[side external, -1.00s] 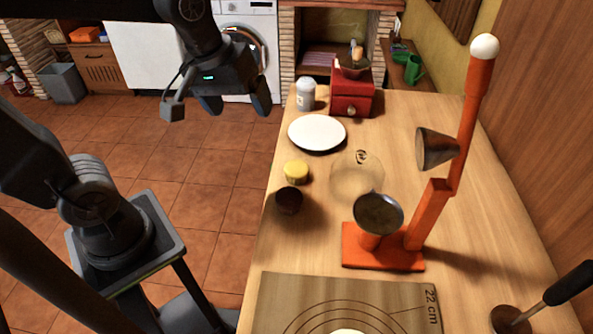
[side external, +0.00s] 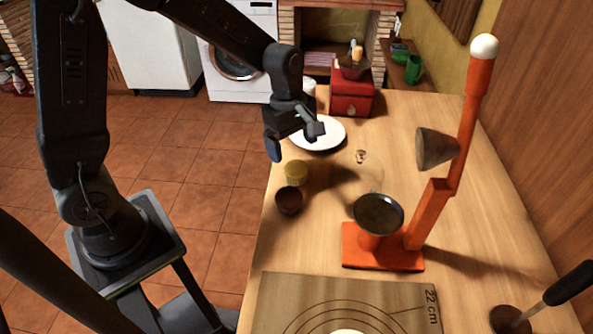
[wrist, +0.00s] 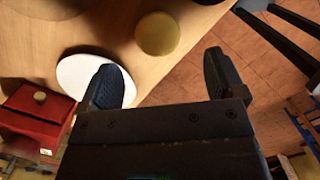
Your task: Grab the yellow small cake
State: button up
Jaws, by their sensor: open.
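The yellow small cake (side external: 296,172) sits on the wooden counter near its left edge, between the white plate and a small dark brown cup. In the wrist view the cake (wrist: 157,33) is a round yellow disc beyond the fingertips, and nothing touches it. My gripper (side external: 291,150) hangs above the counter's left edge, above and just behind the cake. In the wrist view my gripper (wrist: 163,70) has its two fingers spread wide with nothing between them.
The white plate (side external: 330,136) lies behind the cake, partly hidden by my gripper. The brown cup (side external: 289,200) is in front of it. A glass vessel (side external: 372,178) and an orange stand (side external: 383,258) are to the right. A red grinder (side external: 352,97) stands at the back.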

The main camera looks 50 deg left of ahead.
aim_at(296, 166)
jog(key=shift+w+d+f, duration=0.1)
jog(key=shift+d+f, duration=0.05)
jog(key=shift+f, duration=0.95)
jog(key=shift+d+f, duration=0.15)
jog(key=shift+f, duration=0.95)
jog(key=shift+w+d+f, duration=0.1)
jog(key=shift+d+f, duration=0.05)
jog(key=shift+f, duration=0.95)
jog(key=shift+c, duration=0.4)
jog(key=c, duration=0.9)
